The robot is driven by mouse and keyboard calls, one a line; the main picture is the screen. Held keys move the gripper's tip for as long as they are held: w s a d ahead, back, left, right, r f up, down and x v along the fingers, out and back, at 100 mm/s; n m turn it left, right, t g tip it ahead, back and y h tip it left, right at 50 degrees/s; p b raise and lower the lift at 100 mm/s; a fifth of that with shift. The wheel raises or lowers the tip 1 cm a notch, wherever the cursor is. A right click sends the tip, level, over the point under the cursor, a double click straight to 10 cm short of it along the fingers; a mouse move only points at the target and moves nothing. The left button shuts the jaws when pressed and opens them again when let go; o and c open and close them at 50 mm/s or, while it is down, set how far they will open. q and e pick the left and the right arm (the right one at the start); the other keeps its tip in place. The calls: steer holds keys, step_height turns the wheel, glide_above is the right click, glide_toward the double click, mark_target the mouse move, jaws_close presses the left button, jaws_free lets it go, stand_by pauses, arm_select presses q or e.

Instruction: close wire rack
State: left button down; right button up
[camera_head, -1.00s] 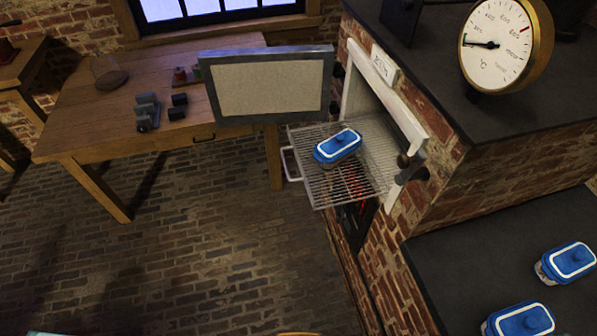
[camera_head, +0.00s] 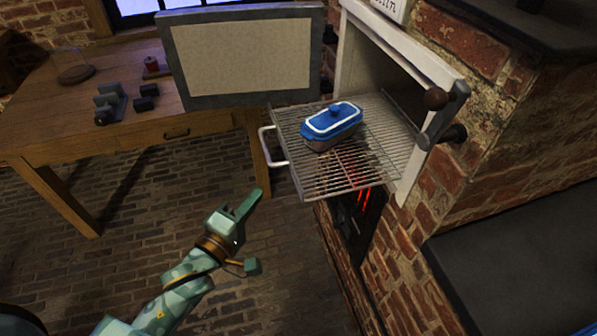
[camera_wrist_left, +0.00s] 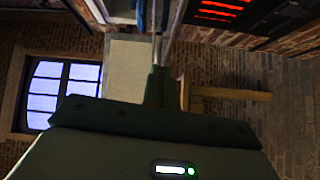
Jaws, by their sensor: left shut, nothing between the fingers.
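The wire rack (camera_head: 352,178) is pulled out of the brick oven's opening. Its white loop handle (camera_head: 270,147) sticks out at its left front edge. My right gripper is in neither view.
The oven door (camera_head: 243,55) stands open to the left of the opening. Coals glow in the firebox (camera_head: 362,205) below the rack. A wooden table (camera_head: 60,130) stands at the left and a dark counter (camera_head: 530,260) at the lower right. The floor around my gripper is clear.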

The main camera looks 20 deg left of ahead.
arm_select(q)
steer(key=n, duration=0.1)
steer(key=b, duration=0.2)
glide_toward(287, 158)
steer(key=w, duration=0.4)
steer(key=w+d, duration=0.1)
steer(key=w, duration=0.1)
steer(key=shift+f, duration=0.2)
